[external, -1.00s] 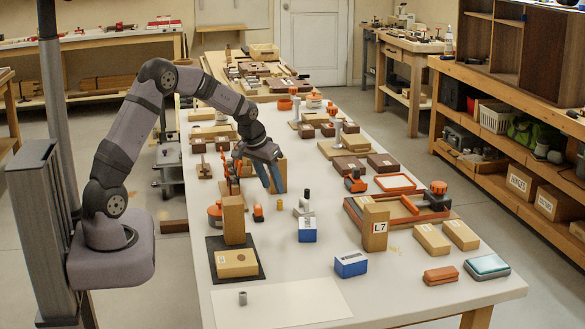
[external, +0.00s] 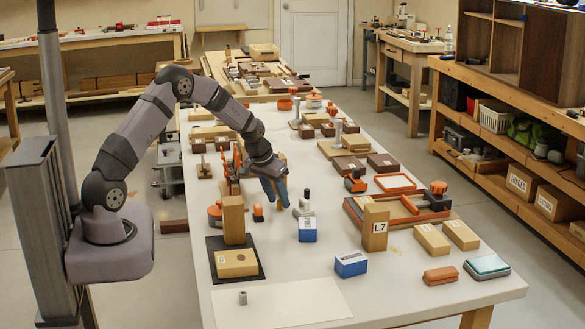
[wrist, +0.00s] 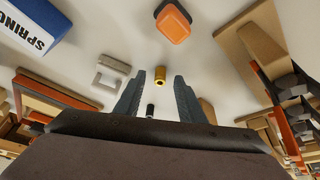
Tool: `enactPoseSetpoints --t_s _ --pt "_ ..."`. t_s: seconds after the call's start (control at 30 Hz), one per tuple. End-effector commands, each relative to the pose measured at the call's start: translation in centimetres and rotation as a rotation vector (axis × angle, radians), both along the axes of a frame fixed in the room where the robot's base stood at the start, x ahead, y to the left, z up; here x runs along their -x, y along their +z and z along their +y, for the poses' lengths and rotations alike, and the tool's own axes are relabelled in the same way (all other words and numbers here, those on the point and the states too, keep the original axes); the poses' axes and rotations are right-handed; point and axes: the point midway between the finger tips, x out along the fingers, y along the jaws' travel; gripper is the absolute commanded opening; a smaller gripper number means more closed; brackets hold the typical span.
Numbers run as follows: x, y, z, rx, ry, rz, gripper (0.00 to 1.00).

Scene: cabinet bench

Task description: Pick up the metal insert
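A small brass-coloured cylinder (wrist: 160,79), which looks like the metal insert, stands on the white bench top in the wrist view. It appears between the tips of my open gripper (wrist: 160,76), with a gap to each finger. In the external view my gripper (external: 278,206) points down, low over the middle of the bench, and its fingers hide the cylinder. The fingers look empty. I cannot tell how far the tips are above the bench. A grey hollow cylinder (external: 243,298) stands on a white sheet at the bench's near end.
An orange block (wrist: 173,23) and a grey metal bracket (wrist: 109,72) lie close by. A blue box (external: 307,229) stands in front, a tall wooden block (external: 234,219) at left, and a wooden frame with an orange clamp (external: 402,207) at right.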

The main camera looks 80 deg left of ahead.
Motion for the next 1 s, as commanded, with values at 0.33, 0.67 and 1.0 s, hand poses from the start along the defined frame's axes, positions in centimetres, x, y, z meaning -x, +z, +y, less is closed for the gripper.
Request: enactPoseSetpoints --t_s 0.33,0.67,1.0 --pt "-0.39 -1.19 0.28 -0.001 0.0 -0.001 0.36" --pt "-0.37 -1.18 0.26 -0.001 0.0 -0.001 0.0" --pt "-0.44 -0.61 0.31 -0.002 0.0 -0.002 0.0"
